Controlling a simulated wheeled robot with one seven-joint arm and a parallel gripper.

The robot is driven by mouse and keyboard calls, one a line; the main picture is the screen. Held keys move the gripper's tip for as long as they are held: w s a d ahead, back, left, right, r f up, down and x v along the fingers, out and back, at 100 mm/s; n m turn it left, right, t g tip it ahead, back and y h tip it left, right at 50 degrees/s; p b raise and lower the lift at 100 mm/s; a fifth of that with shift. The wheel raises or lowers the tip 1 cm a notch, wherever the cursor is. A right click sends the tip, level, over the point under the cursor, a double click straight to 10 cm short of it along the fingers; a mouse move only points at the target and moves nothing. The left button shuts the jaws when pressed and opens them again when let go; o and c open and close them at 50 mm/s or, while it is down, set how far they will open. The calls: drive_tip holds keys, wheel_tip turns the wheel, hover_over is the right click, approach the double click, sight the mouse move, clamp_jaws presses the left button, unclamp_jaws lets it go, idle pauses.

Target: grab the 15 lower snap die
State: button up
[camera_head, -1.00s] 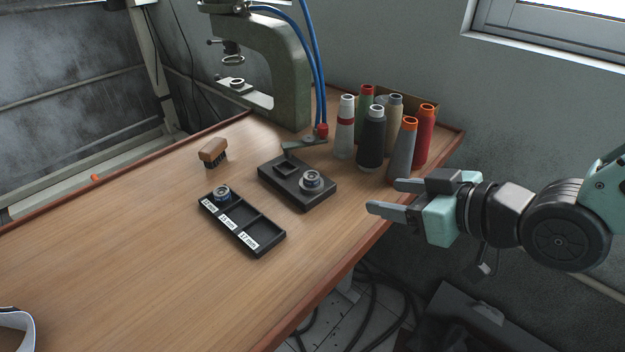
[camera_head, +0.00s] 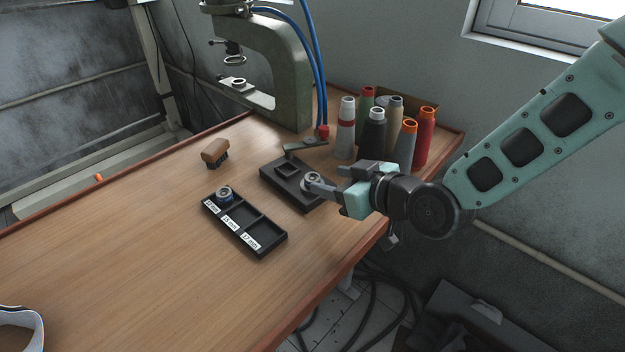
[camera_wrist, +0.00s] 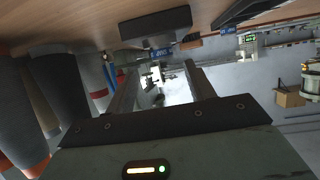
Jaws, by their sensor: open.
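A small round metal die (camera_head: 312,180) sits on the black holder block (camera_head: 280,184), next to a square recess. My gripper (camera_head: 326,182) is open, its fingers level and pointing left beside this die; in the head view a fingertip overlaps it, and contact cannot be told. A second die (camera_head: 224,193) with a blue band stands in the end compartment of the labelled black tray (camera_head: 262,224). I cannot tell which die is the 15. The wrist view is upside down: my open fingers (camera_wrist: 160,75) point toward the block (camera_wrist: 155,25) and its blue-banded die (camera_wrist: 160,53).
Several thread cones (camera_head: 376,135) stand close behind my gripper. A brush (camera_head: 215,152) lies behind the tray. A green press (camera_head: 285,65) with blue hoses stands at the back.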

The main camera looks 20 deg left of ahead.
sight(310, 176)
drive_tip(key=shift+p+x, duration=0.55)
drive_tip(key=shift+x, duration=1.7)
drive_tip(key=shift+s+f, duration=0.1)
drive_tip(key=shift+s, duration=0.1)
drive_tip(key=c, duration=1.1)
drive_tip(key=shift+c, duration=0.3)
